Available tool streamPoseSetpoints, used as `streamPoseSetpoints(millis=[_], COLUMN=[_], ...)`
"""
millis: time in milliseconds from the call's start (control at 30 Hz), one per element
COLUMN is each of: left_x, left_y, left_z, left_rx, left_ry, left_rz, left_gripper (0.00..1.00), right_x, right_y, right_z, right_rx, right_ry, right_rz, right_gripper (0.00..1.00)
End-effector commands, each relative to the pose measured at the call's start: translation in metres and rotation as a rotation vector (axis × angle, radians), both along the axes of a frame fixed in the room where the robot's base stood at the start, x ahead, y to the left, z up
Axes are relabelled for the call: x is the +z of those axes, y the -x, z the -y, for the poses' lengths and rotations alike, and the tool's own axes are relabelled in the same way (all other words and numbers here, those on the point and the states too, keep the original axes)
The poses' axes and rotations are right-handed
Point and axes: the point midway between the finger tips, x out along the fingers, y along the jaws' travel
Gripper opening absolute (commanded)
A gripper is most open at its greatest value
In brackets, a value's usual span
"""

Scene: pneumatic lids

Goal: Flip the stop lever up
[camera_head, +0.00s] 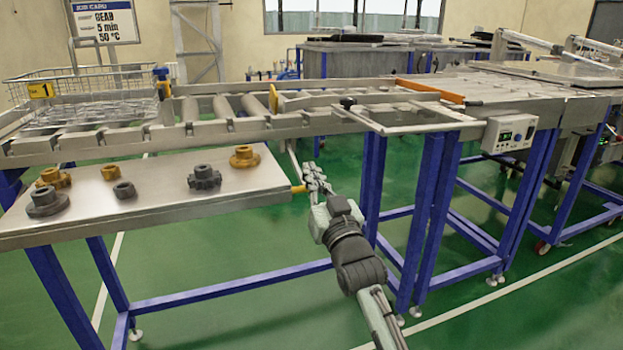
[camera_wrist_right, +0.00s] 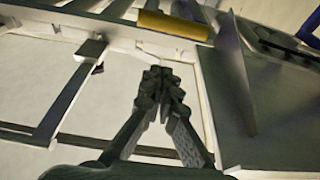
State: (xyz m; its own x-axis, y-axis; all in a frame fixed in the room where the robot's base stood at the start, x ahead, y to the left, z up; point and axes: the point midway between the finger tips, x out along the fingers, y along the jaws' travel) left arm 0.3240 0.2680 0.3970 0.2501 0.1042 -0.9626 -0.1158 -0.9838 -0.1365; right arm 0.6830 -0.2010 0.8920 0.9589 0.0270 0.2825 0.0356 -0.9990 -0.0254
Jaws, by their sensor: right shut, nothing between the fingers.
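A lever with a yellow grip (camera_head: 298,188) hangs down from the conveyor frame, beside the right end of the parts shelf. I take it to be the stop lever. My right gripper (camera_head: 314,176) is shut and empty, close to the right of this grip. In the right wrist view a yellow cylinder (camera_wrist_right: 172,25), apparently the same grip, lies beyond the fingertips of my right gripper (camera_wrist_right: 160,76), with a visible gap in the picture. I cannot tell whether they touch in depth. My left gripper is not in view.
The roller conveyor (camera_head: 110,146) runs above, with a wire basket (camera_head: 82,82) at its left. The metal shelf (camera_head: 140,205) holds several dark and brass parts. Blue legs (camera_head: 372,180) stand right of my gripper. The green floor (camera_head: 250,310) in front is open.

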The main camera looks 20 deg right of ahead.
Motion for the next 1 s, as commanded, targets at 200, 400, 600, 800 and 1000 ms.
streamPoseSetpoints(millis=[200,400,600,800,1000], left_x=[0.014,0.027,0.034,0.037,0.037], left_y=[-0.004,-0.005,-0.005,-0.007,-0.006], left_z=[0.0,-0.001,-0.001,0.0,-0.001], left_rx=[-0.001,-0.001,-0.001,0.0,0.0], left_ry=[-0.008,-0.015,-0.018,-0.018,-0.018], left_rz=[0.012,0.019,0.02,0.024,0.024], left_gripper=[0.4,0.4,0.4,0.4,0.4], right_x=[-0.024,-0.04,-0.046,-0.046,-0.046], right_y=[0.039,0.071,0.086,0.088,0.088], right_z=[0.001,0.002,0.002,0.002,0.002], right_rx=[0.0,0.0,0.0,0.0,0.0], right_ry=[0.0,0.001,0.001,0.001,0.001], right_rz=[-0.001,0.0,0.003,0.004,0.004], right_gripper=[0.0,0.0,0.0,0.0,0.0])
